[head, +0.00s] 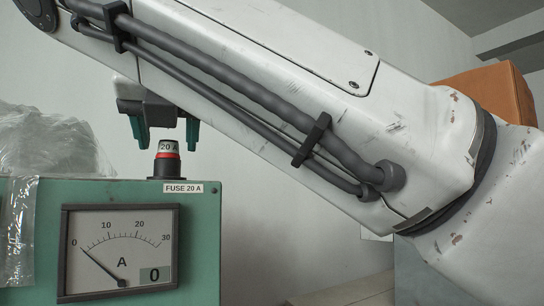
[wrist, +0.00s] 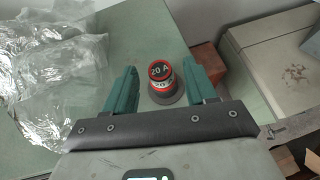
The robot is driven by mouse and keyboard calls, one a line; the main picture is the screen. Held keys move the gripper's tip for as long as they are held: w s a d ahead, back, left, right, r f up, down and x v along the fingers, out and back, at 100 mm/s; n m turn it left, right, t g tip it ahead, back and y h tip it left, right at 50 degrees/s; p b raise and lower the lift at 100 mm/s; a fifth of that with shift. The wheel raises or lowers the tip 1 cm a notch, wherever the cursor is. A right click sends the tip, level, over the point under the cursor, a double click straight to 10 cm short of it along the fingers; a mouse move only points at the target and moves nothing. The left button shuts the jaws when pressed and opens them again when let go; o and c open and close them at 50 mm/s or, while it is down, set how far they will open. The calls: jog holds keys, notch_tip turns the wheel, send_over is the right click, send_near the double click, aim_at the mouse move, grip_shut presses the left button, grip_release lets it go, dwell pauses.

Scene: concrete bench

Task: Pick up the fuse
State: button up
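The fuse (head: 167,148) stands upright in a dark round holder (head: 164,168) on top of the green meter box (head: 199,240). It has a "20 A" marking and a red band, and a "FUSE 20 A" label is on the box below. My gripper (head: 166,136) is open just above it, its green fingertips about level with the fuse's top, one on each side. In the wrist view the fuse (wrist: 161,73) shows between my gripper's open fingers (wrist: 160,70), with gaps on both sides. The finger gap holds nothing gripped.
Crumpled clear plastic (head: 50,140) lies on the box's left part and hangs over its front; it also shows in the wrist view (wrist: 55,75). The ammeter (head: 120,252) reads near 0. Pale cases (wrist: 290,75) and a reddish-brown block (wrist: 206,62) stand to the right.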

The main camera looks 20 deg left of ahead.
jog(key=c, duration=1)
jog(key=shift+o, duration=0.2)
jog(key=shift+r, duration=0.1)
